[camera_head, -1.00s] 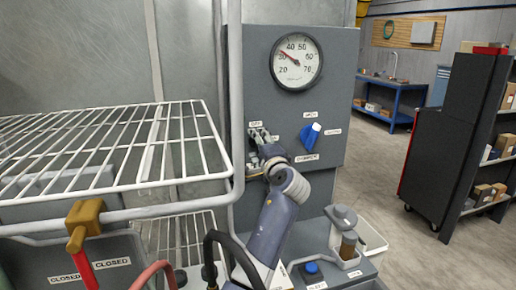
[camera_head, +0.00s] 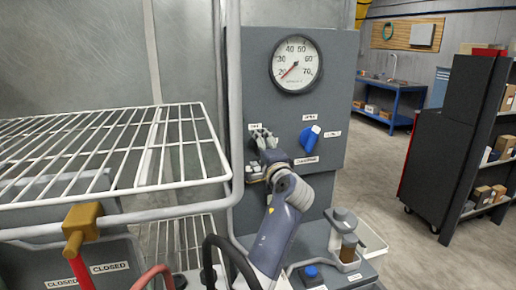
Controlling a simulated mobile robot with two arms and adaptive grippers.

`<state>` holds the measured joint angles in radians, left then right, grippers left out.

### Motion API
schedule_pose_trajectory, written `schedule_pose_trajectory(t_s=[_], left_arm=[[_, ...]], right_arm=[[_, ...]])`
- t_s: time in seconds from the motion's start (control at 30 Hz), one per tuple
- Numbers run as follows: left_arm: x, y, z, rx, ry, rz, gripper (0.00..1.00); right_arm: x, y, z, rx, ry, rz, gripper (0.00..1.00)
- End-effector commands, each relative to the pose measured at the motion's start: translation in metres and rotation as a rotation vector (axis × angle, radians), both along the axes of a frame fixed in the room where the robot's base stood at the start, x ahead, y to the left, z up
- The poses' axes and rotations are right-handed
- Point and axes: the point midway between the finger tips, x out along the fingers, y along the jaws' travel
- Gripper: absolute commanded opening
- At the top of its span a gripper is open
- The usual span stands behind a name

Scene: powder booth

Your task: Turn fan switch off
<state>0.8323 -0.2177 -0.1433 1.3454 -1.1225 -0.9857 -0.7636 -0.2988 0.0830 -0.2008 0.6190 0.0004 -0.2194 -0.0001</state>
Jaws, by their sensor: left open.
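A grey control panel (camera_head: 335,170) stands in the middle of the camera_head view. My left gripper (camera_head: 260,138) is open at the panel's left side, just below a small white label (camera_head: 256,126) whose text is too small to read surely. The fan switch cannot be made out; the gripper covers that part of the panel. The round gauge (camera_head: 296,64) above has its needle low on the left, near 20. My right gripper is not in view.
A blue knob (camera_head: 310,139) sits right of my gripper. A white wire rack (camera_head: 110,150) fills the left. A brass valve (camera_head: 82,222) with a red handle is in front. A blue button (camera_head: 311,271) and a cup holder (camera_head: 343,235) are below the panel.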

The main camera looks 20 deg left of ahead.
Motion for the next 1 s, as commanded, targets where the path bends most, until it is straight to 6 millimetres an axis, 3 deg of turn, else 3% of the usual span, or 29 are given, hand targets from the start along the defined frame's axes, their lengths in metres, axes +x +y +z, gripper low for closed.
schedule_pose_trajectory(t_s=[0.33,0.77,0.87,1.0], left_arm=[[-0.041,-0.029,0.000,-0.002,-0.003,-0.003,0.73],[-0.047,-0.033,0.001,-0.001,-0.002,-0.001,0.73],[-0.047,-0.033,0.010,-0.001,-0.003,-0.001,0.73],[-0.047,-0.033,0.037,-0.001,-0.003,-0.001,0.73]], right_arm=[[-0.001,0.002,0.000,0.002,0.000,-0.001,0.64],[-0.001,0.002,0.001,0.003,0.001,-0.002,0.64],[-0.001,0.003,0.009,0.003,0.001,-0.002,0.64],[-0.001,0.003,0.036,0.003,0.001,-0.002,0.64]])
